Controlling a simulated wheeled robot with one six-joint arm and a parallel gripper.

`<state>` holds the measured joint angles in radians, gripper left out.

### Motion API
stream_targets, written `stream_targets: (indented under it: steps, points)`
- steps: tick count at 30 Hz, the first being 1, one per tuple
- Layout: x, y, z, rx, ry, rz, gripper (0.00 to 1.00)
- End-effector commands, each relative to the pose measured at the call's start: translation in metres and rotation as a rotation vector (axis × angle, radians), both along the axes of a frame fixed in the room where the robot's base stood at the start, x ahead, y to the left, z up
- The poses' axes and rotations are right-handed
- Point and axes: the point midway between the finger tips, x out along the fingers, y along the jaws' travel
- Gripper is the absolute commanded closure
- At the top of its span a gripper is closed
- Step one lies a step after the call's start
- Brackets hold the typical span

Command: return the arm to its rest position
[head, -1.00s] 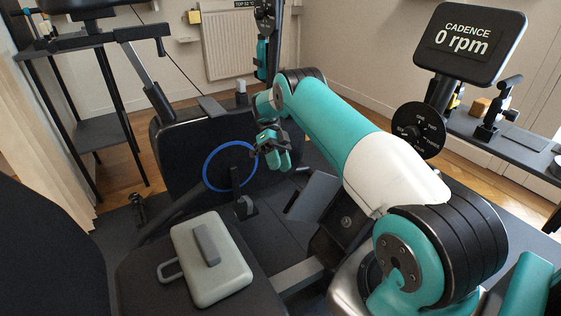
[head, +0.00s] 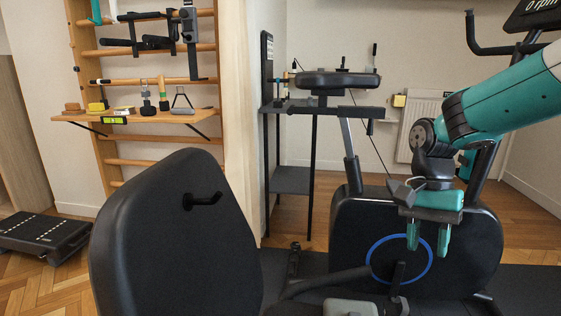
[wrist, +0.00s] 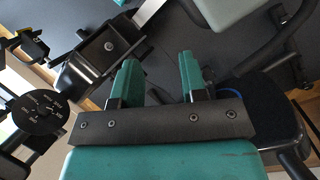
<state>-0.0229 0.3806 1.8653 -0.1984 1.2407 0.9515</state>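My gripper (head: 428,236) hangs in front of the exercise bike's black housing in the head view, with its two teal fingers pointing down and apart. In the wrist view my gripper (wrist: 160,75) also shows its fingers spread with nothing between them. My teal arm reaches in from the right edge of the head view. A pale grey-green case (head: 350,307) shows at the bottom edge of the head view, below and left of the gripper. The case also shows at the top of the wrist view (wrist: 235,8), beyond the fingers.
A black seat back (head: 165,240) stands at the left front. The bike housing (head: 345,235) with a blue ring is behind the gripper. A wooden shelf (head: 135,116) with small items hangs on wall bars. A black rack (head: 292,180) stands mid-picture.

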Motion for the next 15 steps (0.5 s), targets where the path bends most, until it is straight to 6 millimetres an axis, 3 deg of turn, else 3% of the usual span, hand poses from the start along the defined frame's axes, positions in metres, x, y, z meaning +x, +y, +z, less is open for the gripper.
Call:
stream_targets:
  steps: [1,6,15]
  points:
    - [-0.023,0.019,0.013,0.068,-0.07,0.157,0.61]
    - [-0.09,0.065,0.033,0.267,-0.274,0.637,0.61]
    - [-0.185,0.108,0.038,0.472,-0.544,1.21,0.61]
